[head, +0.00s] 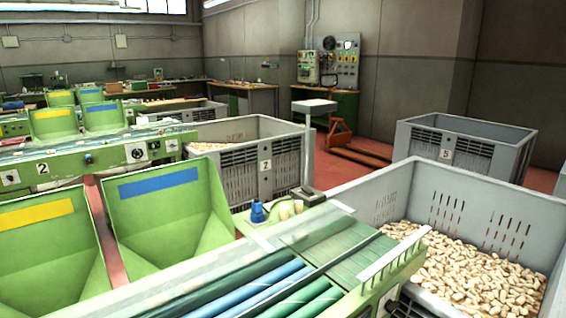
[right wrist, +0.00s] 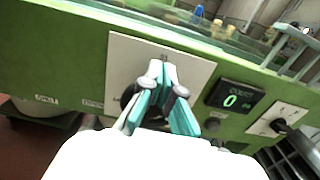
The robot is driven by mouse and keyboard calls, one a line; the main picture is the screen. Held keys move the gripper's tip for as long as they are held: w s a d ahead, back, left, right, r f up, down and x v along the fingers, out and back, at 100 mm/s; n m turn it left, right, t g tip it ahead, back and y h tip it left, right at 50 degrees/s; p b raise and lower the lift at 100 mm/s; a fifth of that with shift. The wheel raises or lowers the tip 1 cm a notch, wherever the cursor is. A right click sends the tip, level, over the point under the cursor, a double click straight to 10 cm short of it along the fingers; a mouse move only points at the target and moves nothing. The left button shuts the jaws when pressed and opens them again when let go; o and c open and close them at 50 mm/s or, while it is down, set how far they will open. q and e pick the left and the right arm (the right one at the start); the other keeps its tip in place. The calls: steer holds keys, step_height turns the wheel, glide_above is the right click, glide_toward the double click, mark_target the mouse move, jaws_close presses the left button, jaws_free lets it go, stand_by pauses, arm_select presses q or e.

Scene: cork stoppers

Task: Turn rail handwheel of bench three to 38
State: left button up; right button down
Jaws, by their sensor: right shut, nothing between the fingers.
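In the right wrist view my right gripper (right wrist: 160,72) is shut and empty, its teal fingertips together in front of a white square plate (right wrist: 197,71) on a green bench front. A dark round part (right wrist: 127,94), which may be the handwheel, shows behind the fingers; they hide most of it, and I cannot tell whether they touch it. A small mark at the plate's top is too small to read. Right of the plate a black counter display (right wrist: 236,97) shows a green 0. Neither gripper shows in the head view. No bench number three is readable.
A white plate with a black knob (right wrist: 285,123) sits right of the counter. In the head view, the near bench has blue and green rollers (head: 255,293), green hoppers (head: 165,212) and a grey crate (head: 385,187) of corks beside it. Bench 2 (head: 43,168) stands behind.

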steer(key=shift+w+d+f, duration=0.15)
steer(key=shift+d, duration=0.15)
steer(key=r+b+v, duration=0.1)
steer(key=b+v, duration=0.1)
steer(key=v, duration=0.4)
stand_by(0.6)
